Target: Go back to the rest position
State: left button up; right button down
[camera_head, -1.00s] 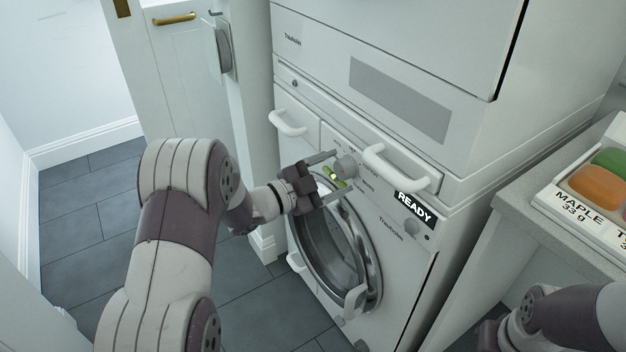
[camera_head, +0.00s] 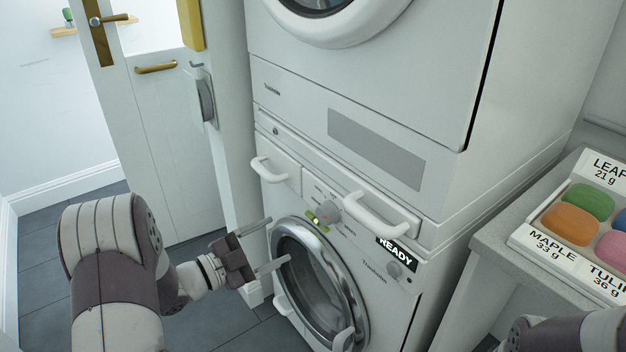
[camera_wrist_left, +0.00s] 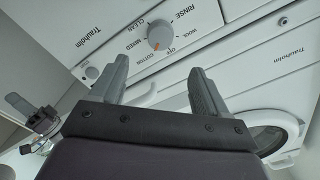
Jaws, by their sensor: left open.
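My left gripper (camera_head: 279,241) is open and empty, in front of the white washing machine (camera_head: 385,306) and left of its round dial (camera_head: 327,211). In the left wrist view, the open fingers of the gripper (camera_wrist_left: 158,64) have nothing between them. The dial (camera_wrist_left: 160,36) is beyond the fingertips there, apart from them, with printed words such as COTTON, MIXED and RINSE around it.
The display (camera_head: 398,255) reads READY. White handles (camera_head: 377,214) stick out from the machine front. The round door (camera_head: 318,288) looks closed. A second machine (camera_head: 400,110) sits on top. A counter (camera_head: 482,246) at right holds a labelled tray (camera_head: 541,247) of coloured pieces. Floor is clear at lower left.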

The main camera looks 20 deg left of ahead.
pick_arm(q)
jog(key=s+a+f+n+g+y, duration=0.5)
jog(key=a+f+n+g+y, duration=0.2)
jog(key=a+f+n+y, duration=0.45)
jog(key=s+d+r+n+g, duration=0.3)
jog(key=s+d+n+g, duration=0.35)
jog(key=s+d, duration=0.65)
jog(key=w+d+r+m+p, duration=0.1)
jog(key=d+r+p, duration=0.1)
jog(key=r+p, duration=1.2)
jog(key=w+d+r+m+p, duration=0.1)
jog(key=d+r+p, duration=0.1)
jog(key=r+p, duration=1.2)
jog(key=shift+r+t+p, duration=0.35)
jog(key=shift+r, duration=0.5)
